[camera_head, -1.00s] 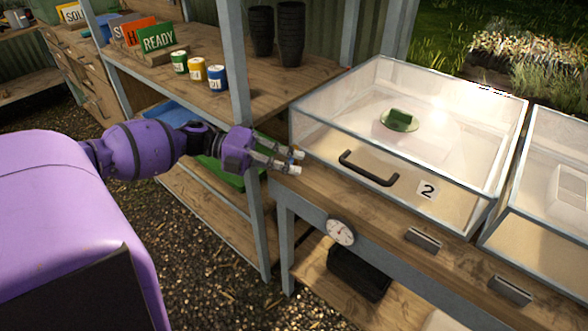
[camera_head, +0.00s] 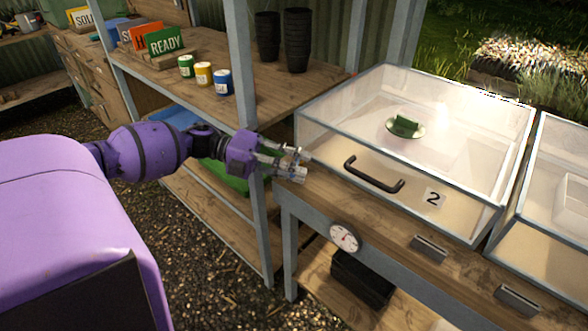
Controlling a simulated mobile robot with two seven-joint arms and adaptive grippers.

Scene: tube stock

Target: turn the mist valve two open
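My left gripper (camera_head: 300,164) reaches in from the left, at the front left corner of the clear propagator case (camera_head: 385,195) marked 2. Its two fingers are apart. A small, unclear detail shows between them, and I cannot tell whether it is part of the gripper or of the mist valve. No mist valve shows clearly; the fingers may cover it. The case lid is shut, with a black handle (camera_head: 373,175) on its front and a green vent knob (camera_head: 405,127) on top. The number 2 label (camera_head: 433,198) is on the front. My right gripper is out of view.
A grey post (camera_head: 246,100) stands just behind my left gripper. A round gauge (camera_head: 344,238) hangs on the bench front, above a black crate (camera_head: 361,278). Paint tins and a READY sign (camera_head: 164,41) stand on the shelf. Another clear case (camera_head: 560,215) is at right.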

